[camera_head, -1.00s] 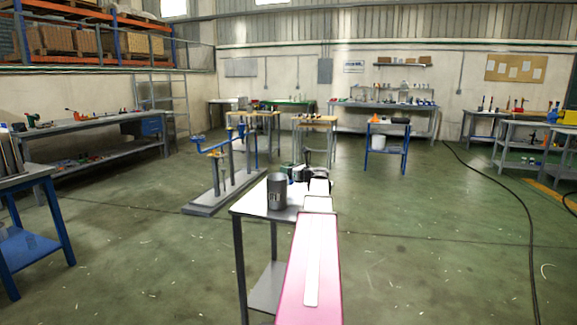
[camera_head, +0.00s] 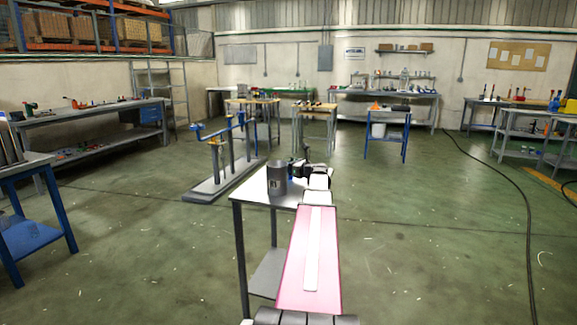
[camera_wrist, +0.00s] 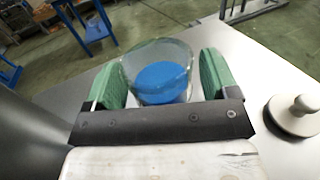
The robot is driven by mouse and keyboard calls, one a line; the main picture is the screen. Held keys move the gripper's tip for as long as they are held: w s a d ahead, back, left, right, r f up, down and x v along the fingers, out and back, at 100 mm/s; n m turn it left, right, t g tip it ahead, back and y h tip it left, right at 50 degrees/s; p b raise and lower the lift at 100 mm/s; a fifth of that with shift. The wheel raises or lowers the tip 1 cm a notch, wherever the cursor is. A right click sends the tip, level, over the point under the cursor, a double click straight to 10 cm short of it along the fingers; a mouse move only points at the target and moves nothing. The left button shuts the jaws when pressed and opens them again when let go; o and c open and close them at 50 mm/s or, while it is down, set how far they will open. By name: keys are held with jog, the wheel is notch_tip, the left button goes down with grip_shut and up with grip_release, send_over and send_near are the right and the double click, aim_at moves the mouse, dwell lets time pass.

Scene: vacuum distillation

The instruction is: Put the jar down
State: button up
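A clear glass jar with a blue round patch at its bottom (camera_wrist: 162,82) is between the two green finger pads of my gripper (camera_wrist: 160,78) in the wrist view. The pads lie close along both sides of the glass, shut on it. The jar looks slightly tilted in that view. The grey table top (camera_wrist: 240,62) is beneath; I cannot tell whether the jar touches it. In the head view my gripper (camera_head: 298,172) is low over the right part of the small table (camera_head: 255,190), and my arm hides most of the jar.
A dark grey cylinder (camera_head: 277,179) stands on the table left of my gripper. A pale knobbed lid (camera_wrist: 295,115) lies on the table at the right in the wrist view. A stand with blue parts (camera_head: 222,165) is on the floor behind. The floor to the right is mostly clear.

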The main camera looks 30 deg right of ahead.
jog(key=shift+r, duration=0.15)
jog(key=v, duration=1.1)
jog(key=shift+s, duration=0.25)
jog(key=shift+s+d, duration=0.15)
jog(key=shift+s, duration=0.05)
jog(key=shift+s+d, duration=0.1)
jog(key=shift+d, duration=0.05)
